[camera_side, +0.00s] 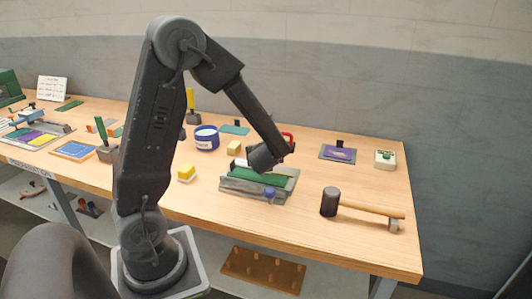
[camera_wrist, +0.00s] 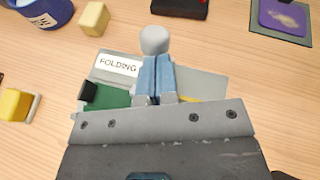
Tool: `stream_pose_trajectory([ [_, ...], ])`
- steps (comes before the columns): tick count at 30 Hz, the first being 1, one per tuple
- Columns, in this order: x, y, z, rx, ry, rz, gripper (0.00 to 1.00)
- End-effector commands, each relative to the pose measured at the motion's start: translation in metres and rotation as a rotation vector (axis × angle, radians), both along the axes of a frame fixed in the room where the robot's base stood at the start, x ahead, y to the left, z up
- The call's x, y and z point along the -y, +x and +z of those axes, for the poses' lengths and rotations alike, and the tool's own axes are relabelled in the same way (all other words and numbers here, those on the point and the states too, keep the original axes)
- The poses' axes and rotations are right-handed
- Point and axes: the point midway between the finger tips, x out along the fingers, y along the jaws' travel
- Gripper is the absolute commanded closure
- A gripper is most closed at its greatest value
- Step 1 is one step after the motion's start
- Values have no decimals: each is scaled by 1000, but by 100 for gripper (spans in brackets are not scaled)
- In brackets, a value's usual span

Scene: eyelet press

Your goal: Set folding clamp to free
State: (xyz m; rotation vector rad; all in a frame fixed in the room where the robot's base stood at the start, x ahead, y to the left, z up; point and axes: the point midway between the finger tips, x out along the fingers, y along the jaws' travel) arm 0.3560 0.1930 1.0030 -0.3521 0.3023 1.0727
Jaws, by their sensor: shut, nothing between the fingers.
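The folding clamp (camera_side: 240,188) is a grey fixture with a green bed on the front middle of the table. Its grey plate carries a white FOLDING label (camera_wrist: 118,66) in the wrist view. My gripper (camera_wrist: 157,62) shows there as two blue fingers, side by side and shut with nothing held. A pale grey round knob (camera_wrist: 155,40) shows just beyond the fingertips; I cannot tell whether they touch it. In the side view my gripper is low over the clamp. A blue-violet round part (camera_side: 270,193) is at the clamp's front. My gripper body hides much of the clamp.
A mallet (camera_side: 365,207) lies right of the clamp. Yellow blocks (camera_side: 186,173) and a blue cup (camera_side: 206,138) stand left and behind. A purple pad (camera_side: 338,154) and a pale box with a green top (camera_side: 385,160) are at the right. Bare table lies between.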

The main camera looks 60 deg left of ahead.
Motion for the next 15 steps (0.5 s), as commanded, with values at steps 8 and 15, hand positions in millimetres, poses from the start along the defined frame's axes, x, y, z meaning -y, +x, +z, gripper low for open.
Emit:
stream_pose_trajectory([
  [8,-10,8,8,-108,-120,6,100],
  [15,-18,16,12,-221,-235,7,100],
])
